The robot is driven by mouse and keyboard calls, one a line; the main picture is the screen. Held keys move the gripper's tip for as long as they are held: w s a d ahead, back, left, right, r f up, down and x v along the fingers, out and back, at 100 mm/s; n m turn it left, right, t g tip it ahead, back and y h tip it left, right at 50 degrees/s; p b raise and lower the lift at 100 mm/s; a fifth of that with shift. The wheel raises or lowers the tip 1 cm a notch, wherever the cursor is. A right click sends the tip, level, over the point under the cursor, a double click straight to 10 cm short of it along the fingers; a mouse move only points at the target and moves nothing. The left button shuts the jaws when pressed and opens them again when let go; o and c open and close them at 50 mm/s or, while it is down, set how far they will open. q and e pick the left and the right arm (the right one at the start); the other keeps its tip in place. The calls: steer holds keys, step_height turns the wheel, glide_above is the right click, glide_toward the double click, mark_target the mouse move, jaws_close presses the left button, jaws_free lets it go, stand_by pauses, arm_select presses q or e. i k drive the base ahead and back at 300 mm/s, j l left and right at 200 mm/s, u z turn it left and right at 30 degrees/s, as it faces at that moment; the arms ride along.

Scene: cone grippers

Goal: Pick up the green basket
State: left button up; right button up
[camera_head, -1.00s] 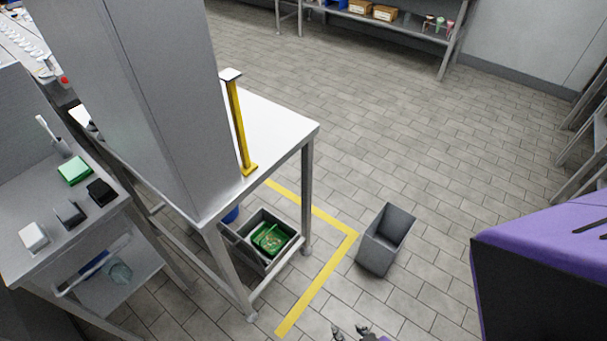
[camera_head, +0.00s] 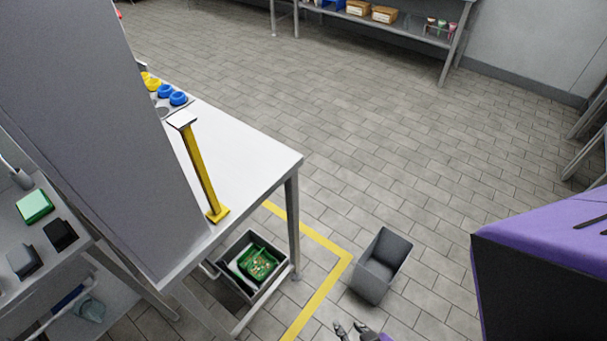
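The green object that best fits the basket (camera_head: 258,263) sits inside a grey bin (camera_head: 283,276) on the low shelf under the white table. Small items seem to lie in it, too small to make out. A gripper, which looks like my right one (camera_head: 349,328), shows at the bottom edge with dark fingertips apart and nothing between them. It is in front and to the right of the grey bin, well clear of it. My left gripper is not in view.
The white table (camera_head: 250,150) has a yellow post (camera_head: 200,170) and a tall grey panel on it. A table leg stands beside the grey bin. An open grey bin (camera_head: 381,265) is on the floor, right of the yellow floor line (camera_head: 325,285).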

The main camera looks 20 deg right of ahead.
mark_target(257, 264)
steer(key=i+l+u, duration=0.25)
steer(key=i+l, duration=0.15)
steer(key=l, duration=0.2)
steer(key=i+l+u, duration=0.15)
steer(key=l, duration=0.2)
steer(key=u, duration=1.05)
